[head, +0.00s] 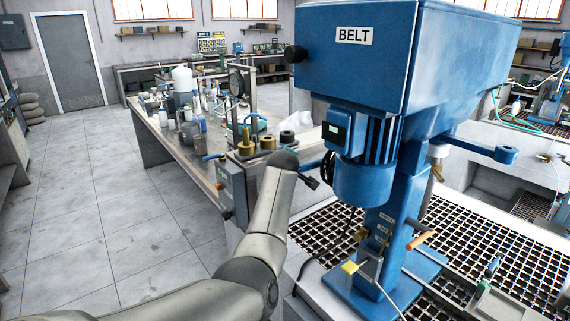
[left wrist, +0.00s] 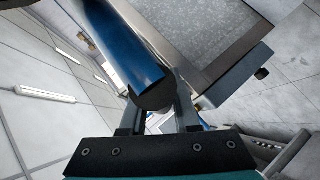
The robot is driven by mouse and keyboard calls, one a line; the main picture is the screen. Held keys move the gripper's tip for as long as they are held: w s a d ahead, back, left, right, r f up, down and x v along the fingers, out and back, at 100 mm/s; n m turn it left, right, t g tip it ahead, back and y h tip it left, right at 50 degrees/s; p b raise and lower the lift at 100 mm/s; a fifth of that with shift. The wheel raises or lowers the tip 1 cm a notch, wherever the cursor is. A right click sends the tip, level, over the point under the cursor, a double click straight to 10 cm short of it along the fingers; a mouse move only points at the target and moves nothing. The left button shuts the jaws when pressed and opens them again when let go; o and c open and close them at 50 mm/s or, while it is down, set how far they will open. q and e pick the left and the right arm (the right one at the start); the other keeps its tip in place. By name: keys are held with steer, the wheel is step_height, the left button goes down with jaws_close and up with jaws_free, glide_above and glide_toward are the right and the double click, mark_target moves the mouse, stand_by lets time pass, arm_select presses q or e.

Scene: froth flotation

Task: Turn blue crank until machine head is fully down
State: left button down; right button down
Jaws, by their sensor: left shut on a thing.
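The blue machine head (head: 450,70), labelled BELT, stands on a blue column with its motor (head: 362,182) hanging below. The motor's lower end is above the base plate and grating. A short part of the blue crank (head: 311,164) shows left of the motor, by a black handwheel (head: 328,168). My left gripper (head: 312,182) is at this bar, its fingers mostly hidden by my forearm. In the left wrist view a blue bar with a dark end (left wrist: 120,45) runs between the fingers of my left gripper (left wrist: 157,104), which is shut on it. My right gripper is not in view.
A blue lever (head: 505,155) sticks out on the machine's right. Black grating (head: 480,240) surrounds the base plate. A bench (head: 165,150) with bottles and instruments stands behind left, close to my forearm. The tiled floor (head: 90,190) at left is clear.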

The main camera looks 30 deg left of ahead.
arm_select(q)
steer(key=shift+a+r, duration=0.15)
steer(key=shift+r, duration=0.3)
steer(key=c, duration=1)
jaws_free()
steer(key=o, duration=0.3)
steer(key=shift+f, duration=0.15)
steer(key=shift+o, duration=0.2)
steer(key=shift+f, duration=0.2)
steer(key=shift+s+d, duration=0.1)
steer(key=shift+d, duration=0.1)
steer(key=v, duration=1.5)
